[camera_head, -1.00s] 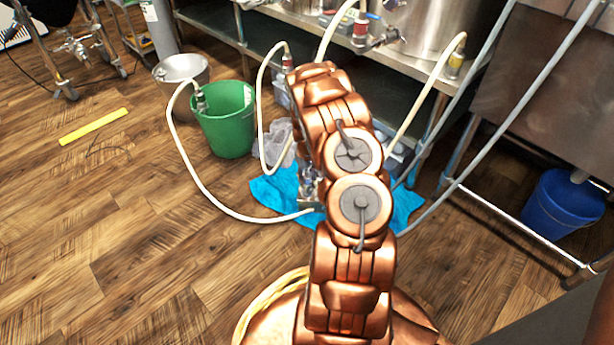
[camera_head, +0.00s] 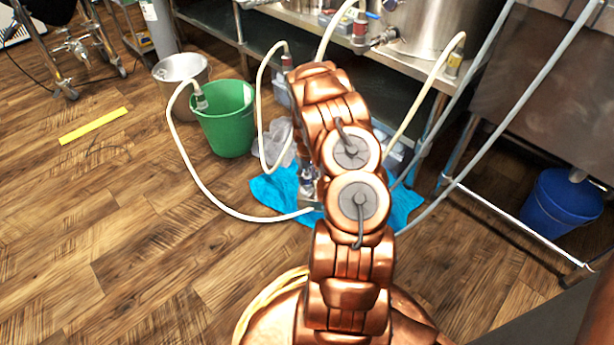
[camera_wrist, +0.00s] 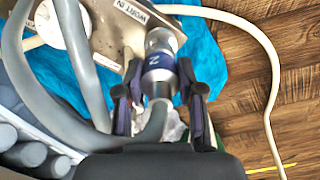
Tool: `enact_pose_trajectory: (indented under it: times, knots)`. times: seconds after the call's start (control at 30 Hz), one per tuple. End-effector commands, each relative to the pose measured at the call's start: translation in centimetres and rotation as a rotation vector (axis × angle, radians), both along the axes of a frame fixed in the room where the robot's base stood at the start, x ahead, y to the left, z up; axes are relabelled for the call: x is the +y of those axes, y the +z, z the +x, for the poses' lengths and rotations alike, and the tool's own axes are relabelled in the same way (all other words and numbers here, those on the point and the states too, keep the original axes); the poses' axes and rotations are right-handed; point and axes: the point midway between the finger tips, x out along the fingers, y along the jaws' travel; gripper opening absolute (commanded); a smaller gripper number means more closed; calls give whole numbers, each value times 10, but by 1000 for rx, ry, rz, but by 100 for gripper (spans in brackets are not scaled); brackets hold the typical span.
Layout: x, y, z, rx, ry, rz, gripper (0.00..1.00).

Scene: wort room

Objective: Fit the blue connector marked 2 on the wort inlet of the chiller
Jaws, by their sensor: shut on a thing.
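My gripper (camera_wrist: 160,76) is shut on the blue connector marked 2 (camera_wrist: 159,60), in the wrist view. A dark finger lies on each side of its blue band, and the number faces the camera. The connector's metal end points away from me, toward the chiller (camera_wrist: 104,25), a metal body with a "WORT IN" label beside the connector. The inlet itself is hidden behind the connector, so I cannot tell whether they touch. In the head view my arm hides the gripper and connector; part of the chiller (camera_head: 308,188) shows left of the arm.
The chiller stands over a blue cloth (camera_head: 271,190) on the wooden floor. Pale hoses loop around it, one reaching a green bucket (camera_head: 226,125). Thick grey hoses (camera_wrist: 62,85) cross close left of my gripper. A steel bench (camera_head: 405,58) stands behind. The floor at left is mostly clear.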

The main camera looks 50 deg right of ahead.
Motion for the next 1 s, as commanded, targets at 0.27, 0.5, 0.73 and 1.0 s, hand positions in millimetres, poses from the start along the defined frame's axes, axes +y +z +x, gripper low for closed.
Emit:
enact_pose_trajectory:
  times: [0.27, 0.5, 0.73, 1.0]
  knots:
    - [0, -4, 0, 0, 0, 0, 0]
    - [0, -8, 0, 0, 0, 0, 0]
    - [0, -12, 0, 0, 0, 0, 0]
    - [0, -16, 0, 0, 1, 0, 0]
